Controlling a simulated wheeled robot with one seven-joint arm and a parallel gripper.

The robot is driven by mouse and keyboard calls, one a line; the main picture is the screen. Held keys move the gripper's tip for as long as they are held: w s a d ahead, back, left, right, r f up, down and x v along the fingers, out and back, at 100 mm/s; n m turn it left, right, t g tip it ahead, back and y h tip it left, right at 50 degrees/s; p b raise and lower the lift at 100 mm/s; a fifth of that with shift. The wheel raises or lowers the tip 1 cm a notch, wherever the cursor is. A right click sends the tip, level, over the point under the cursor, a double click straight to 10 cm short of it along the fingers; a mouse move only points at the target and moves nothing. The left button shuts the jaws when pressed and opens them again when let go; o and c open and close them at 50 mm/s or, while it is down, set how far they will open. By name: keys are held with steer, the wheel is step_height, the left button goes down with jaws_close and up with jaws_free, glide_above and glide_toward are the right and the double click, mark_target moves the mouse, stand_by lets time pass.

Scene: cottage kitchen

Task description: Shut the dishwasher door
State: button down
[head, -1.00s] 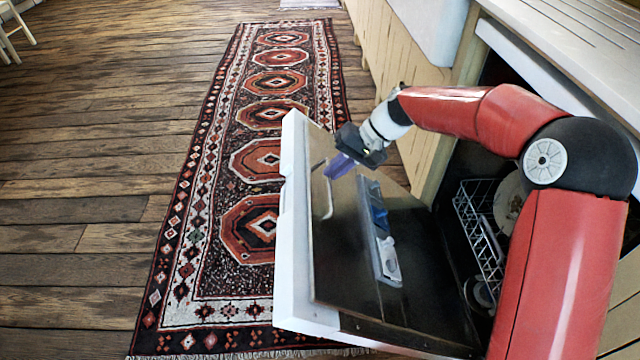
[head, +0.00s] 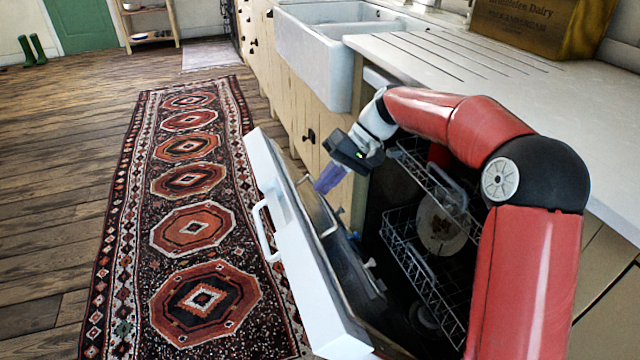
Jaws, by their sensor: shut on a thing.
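The dishwasher door (head: 305,255) is partly open, tilted outward over the rug. Its white outer face carries a handle (head: 262,228) on the left. My gripper (head: 322,188), with purple fingers, is at the inner side of the door, near its far upper edge. The fingers are shut on the door there, though the exact contact is small and hard to see. The dishwasher's wire racks (head: 415,250) show behind the door, with a plate (head: 442,222) in them. My red arm hides part of the opening.
A patterned rug (head: 190,235) lies on the wooden floor left of the door. The white counter (head: 480,75) runs above the dishwasher, with a white sink (head: 318,50) beyond and a wooden box (head: 535,25) on top.

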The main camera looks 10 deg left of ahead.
steer(key=shift+w+d+f, duration=0.15)
steer(key=shift+d+f, duration=0.1)
steer(key=shift+d, duration=0.05)
